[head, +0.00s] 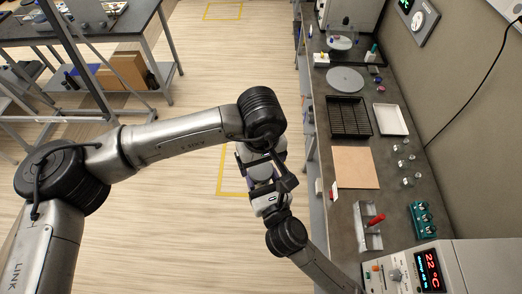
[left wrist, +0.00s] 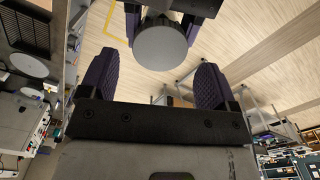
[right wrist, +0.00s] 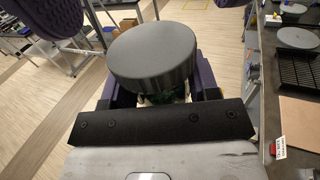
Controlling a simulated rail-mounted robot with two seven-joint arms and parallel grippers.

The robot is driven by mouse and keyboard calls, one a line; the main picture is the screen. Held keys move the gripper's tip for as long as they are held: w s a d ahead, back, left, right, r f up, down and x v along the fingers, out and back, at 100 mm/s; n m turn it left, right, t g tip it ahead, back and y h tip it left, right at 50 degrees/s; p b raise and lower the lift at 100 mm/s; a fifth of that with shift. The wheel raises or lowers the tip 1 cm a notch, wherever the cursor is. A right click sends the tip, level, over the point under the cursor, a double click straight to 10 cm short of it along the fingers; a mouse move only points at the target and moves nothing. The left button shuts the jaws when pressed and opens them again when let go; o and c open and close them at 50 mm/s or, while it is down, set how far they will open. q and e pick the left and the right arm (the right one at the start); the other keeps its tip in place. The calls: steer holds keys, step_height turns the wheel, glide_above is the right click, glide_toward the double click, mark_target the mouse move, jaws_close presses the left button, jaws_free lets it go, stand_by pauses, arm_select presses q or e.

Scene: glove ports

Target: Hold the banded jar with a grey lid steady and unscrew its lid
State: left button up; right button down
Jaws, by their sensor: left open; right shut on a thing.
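The jar's grey lid (right wrist: 153,50) is a wide round disc with a ribbed side, large in the right wrist view. It also shows in the left wrist view (left wrist: 160,47). The jar's body is mostly hidden under the lid; a little green shows below it, and I cannot make out the bands. My right gripper (right wrist: 160,92) is shut on the jar, its fingers below the lid. My left gripper (left wrist: 155,66) is open, its purple fingers apart on either side of the lid and not visibly touching it. In the head view, the arms meet mid-picture and hide the jar.
A long dark bench (head: 345,205) runs along the right wall with a black rack (head: 349,117), a white tray (head: 391,120), a tan board (head: 356,167) and glassware. A heater box with a red display (head: 430,268) stands at its near end. Open floor lies left of it.

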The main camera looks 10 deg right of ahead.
arm_select(q)
steer(key=shift+f, duration=1.45)
steer(key=c, duration=0.9)
steer(key=shift+n, duration=0.4)
steer(key=shift+r, duration=0.2)
steer(key=shift+r, duration=0.9)
steer(key=shift+r, duration=0.15)
